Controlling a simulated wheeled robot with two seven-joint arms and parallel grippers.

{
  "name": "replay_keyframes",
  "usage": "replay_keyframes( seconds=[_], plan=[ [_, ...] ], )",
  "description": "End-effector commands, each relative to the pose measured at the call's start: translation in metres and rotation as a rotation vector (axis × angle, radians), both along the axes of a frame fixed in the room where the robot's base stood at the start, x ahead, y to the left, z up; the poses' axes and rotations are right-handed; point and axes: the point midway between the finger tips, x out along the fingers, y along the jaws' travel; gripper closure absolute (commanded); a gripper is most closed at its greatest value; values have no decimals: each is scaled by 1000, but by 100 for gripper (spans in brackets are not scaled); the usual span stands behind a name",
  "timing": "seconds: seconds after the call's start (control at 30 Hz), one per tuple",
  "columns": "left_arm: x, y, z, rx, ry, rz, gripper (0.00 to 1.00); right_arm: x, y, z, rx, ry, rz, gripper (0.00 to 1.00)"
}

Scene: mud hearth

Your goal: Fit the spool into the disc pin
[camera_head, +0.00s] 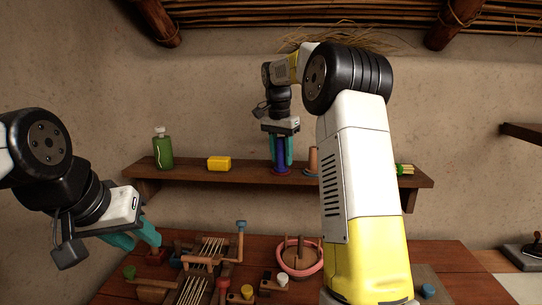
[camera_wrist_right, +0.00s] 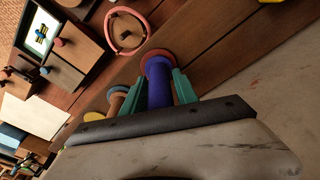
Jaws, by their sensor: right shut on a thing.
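My right gripper (camera_head: 281,152) is shut on a blue-purple spool (camera_head: 281,158) at the wall shelf. The spool is upright between the teal fingers, and I cannot tell whether its base touches the shelf. In the right wrist view the spool (camera_wrist_right: 158,85) shows a reddish flange, between the fingers of the right gripper (camera_wrist_right: 170,88). A round wooden disc with a short upright pin (camera_head: 300,258), ringed in pink, is on the table; it also shows in the right wrist view (camera_wrist_right: 127,36). My left gripper (camera_head: 143,241) hangs over the table's left side, its fingers apart and empty.
My right arm hides part of the shelf and table.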

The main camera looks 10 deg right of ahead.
Motion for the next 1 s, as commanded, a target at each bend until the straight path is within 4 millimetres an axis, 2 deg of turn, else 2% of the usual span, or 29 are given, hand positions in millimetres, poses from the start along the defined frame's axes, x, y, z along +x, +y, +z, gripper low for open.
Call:
replay_keyframes(
  seconds=[0.27,0.3,0.4,0.77,0.87,1.0],
  plan=[
    [0,0,0,0,0,0,64,0,0,-2,0,0,1,100],
    [0,0,0,0,0,0,64,0,0,-3,0,0,1,63],
    [0,0,0,0,0,0,64,0,0,-2,0,0,1,43],
    [0,0,0,0,0,0,64,0,0,0,0,-1,0,43],
    [0,0,0,0,0,0,64,0,1,9,0,-4,0,43],
    [0,0,0,0,0,0,64,-2,4,35,1,-6,2,43]
  ],
)
